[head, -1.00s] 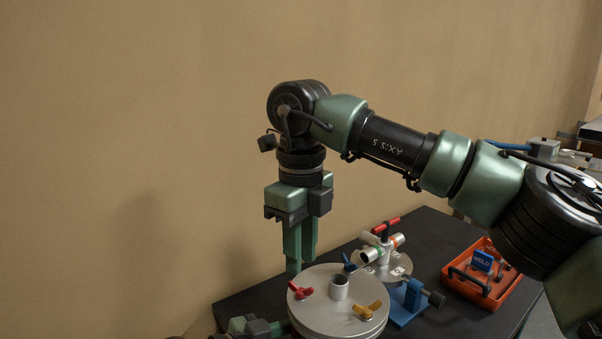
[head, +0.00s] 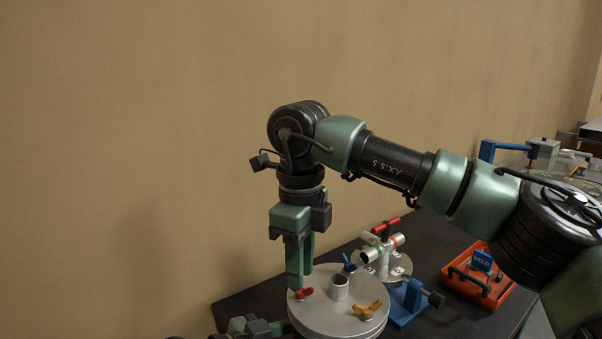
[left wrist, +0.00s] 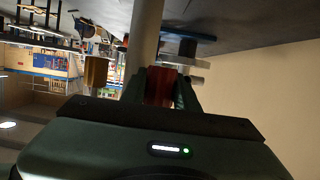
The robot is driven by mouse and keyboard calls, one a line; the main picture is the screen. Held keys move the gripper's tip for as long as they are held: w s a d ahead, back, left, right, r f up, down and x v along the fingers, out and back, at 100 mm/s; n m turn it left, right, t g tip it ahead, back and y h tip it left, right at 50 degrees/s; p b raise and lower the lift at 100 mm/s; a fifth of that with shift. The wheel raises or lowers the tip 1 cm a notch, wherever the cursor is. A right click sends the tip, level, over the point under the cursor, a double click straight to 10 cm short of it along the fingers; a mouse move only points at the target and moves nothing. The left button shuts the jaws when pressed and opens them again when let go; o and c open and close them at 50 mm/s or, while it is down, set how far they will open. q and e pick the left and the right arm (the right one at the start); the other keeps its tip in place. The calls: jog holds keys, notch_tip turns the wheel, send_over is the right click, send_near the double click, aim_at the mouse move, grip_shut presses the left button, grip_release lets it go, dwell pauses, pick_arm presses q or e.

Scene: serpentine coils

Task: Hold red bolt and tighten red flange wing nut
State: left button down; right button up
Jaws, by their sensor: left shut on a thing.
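The red flange wing nut (head: 304,293) sits on the left side of the round silver flange (head: 330,318). My right gripper (head: 300,280) points straight down with its fingertips at this nut. One finger partly hides the other, so I cannot tell whether it is closed on the nut. My left gripper (head: 262,328) is low at the flange's left edge, partly cut off by the picture. In the left wrist view, the left gripper (left wrist: 160,82) is shut on the red bolt (left wrist: 159,88), whose ends are mostly hidden.
A blue wing nut (head: 349,263) and a yellow wing nut (head: 367,311) are also on the flange, around a short pipe (head: 340,287). Behind stands a valve with a red handle (head: 386,228). A blue clamp (head: 407,301) and an orange tray (head: 492,297) are to the right.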

jog(key=shift+f, duration=1)
jog(key=shift+r, duration=0.1)
grip_shut()
